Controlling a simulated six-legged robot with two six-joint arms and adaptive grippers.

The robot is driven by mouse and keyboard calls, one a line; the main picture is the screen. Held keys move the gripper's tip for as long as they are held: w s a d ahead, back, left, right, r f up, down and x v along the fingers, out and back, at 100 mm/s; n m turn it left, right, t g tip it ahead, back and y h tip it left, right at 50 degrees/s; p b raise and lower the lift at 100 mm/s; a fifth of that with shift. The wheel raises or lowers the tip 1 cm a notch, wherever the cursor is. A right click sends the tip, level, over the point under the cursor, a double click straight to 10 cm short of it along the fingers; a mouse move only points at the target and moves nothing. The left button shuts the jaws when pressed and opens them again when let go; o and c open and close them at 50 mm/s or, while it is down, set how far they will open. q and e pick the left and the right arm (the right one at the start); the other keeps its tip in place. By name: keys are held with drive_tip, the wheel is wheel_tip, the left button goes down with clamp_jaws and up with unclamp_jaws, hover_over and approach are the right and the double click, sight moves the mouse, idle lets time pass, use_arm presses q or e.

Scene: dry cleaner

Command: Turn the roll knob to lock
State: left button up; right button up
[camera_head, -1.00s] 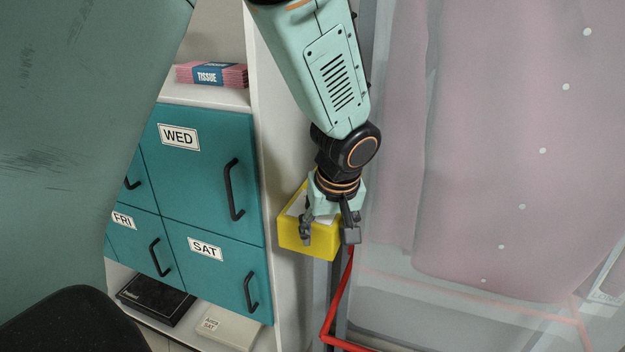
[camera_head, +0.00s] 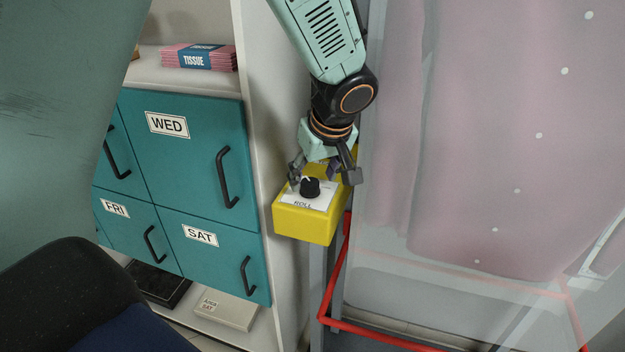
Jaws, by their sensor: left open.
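A yellow control box (camera_head: 305,225) is fixed beside the white cabinet's side panel, near the middle of the head view. On its top is a white plate marked ROLL with a black round knob (camera_head: 310,187) that has a light pointer mark. My left gripper (camera_head: 322,178) is open just behind and above the knob, its two dark fingers spread to either side. I cannot tell if a finger touches the box. Part of the box's far side and any lock marking are hidden by the gripper. My right gripper is not in view.
Teal drawers (camera_head: 180,150) marked WED, FRI and SAT stand to the left, with a tissue pack (camera_head: 198,56) on the shelf above. A red rail (camera_head: 335,270) runs below the box. A clear panel with a pink garment (camera_head: 500,130) fills the right.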

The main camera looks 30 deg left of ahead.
sight(310, 181)
use_arm(q)
drive_tip(key=x, duration=0.3)
drive_tip(key=shift+w+a+r, duration=0.1)
drive_tip(key=shift+w+a, duration=0.15)
drive_tip(key=shift+a, duration=0.05)
drive_tip(key=shift+s+d+r, duration=0.35)
drive_tip(key=shift+d, duration=0.05)
drive_tip(key=shift+c, duration=0.9)
drive_tip(key=shift+w+a+f, duration=0.3)
drive_tip(key=shift+a, duration=0.05)
drive_tip(key=c, duration=0.4)
drive_tip(key=shift+s+d+r, duration=0.1)
drive_tip(key=shift+d+r, duration=0.05)
drive_tip(key=c, duration=0.6)
